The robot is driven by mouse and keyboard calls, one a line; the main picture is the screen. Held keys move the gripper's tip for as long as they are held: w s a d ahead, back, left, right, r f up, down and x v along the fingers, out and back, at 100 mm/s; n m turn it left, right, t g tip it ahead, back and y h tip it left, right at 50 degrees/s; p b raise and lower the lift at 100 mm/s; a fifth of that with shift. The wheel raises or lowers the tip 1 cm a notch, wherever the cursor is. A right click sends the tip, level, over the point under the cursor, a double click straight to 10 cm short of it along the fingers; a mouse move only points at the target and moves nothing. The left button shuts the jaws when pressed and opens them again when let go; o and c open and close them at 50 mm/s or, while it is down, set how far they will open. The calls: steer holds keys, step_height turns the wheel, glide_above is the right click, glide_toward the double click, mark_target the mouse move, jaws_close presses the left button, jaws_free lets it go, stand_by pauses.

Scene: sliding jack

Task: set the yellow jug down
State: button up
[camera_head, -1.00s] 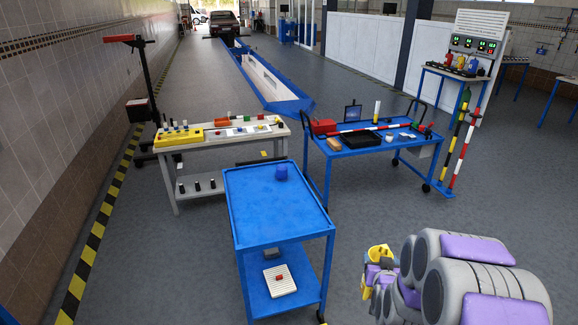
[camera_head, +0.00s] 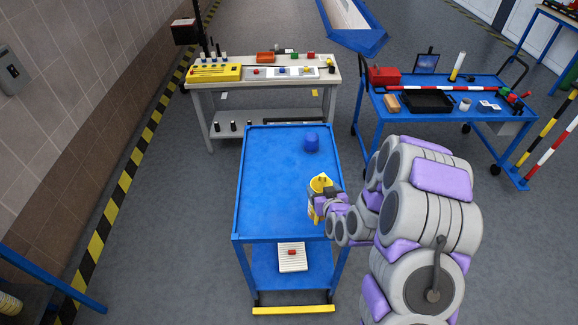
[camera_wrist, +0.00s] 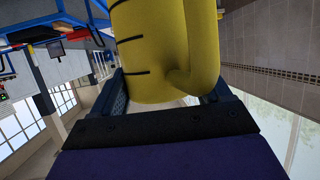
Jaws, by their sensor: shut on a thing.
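The yellow jug (camera_head: 320,187) is in my gripper (camera_head: 328,196), at the right edge of the blue cart's top (camera_head: 270,190) in the head view. The jug looks upright. I cannot tell whether its base touches the cart top, because the arm and the angle hide it.
A blue cylinder (camera_head: 311,142) stands at the cart top's far right. The rest of the top is clear. A workbench (camera_head: 300,72) stands behind the cart, and another blue cart (camera_head: 475,127) with a black tray is at the right. The lower shelf holds a white block (camera_head: 292,258).

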steer(key=s+a+n+y+p, duration=0.3)
steer(key=s+a+p, duration=0.2)
steer(key=a+p, duration=0.1)
steer(key=shift+g, duration=0.3)
steer(key=w+d+b, duration=0.1)
steer(key=w+b, duration=0.1)
steer(key=b, duration=0.2)
steer(key=w+d+b, duration=0.2)
steer(key=b, duration=0.2)
steer(key=w+d+b, duration=0.1)
steer(key=w+b, duration=0.2)
steer(key=b, duration=0.2)
steer(key=shift+d+f, duration=0.2)
steer(key=shift+d, duration=0.1)
steer(key=w+d+f+b, duration=0.1)
steer(key=w+f, duration=0.3)
steer(key=w, duration=0.4)
steer(key=shift+d+f+b, duration=0.25)
steer(key=shift+d+b, duration=0.15)
steer(key=shift+b, duration=0.15)
steer(key=o, duration=1.7)
steer(key=shift+d, duration=0.25)
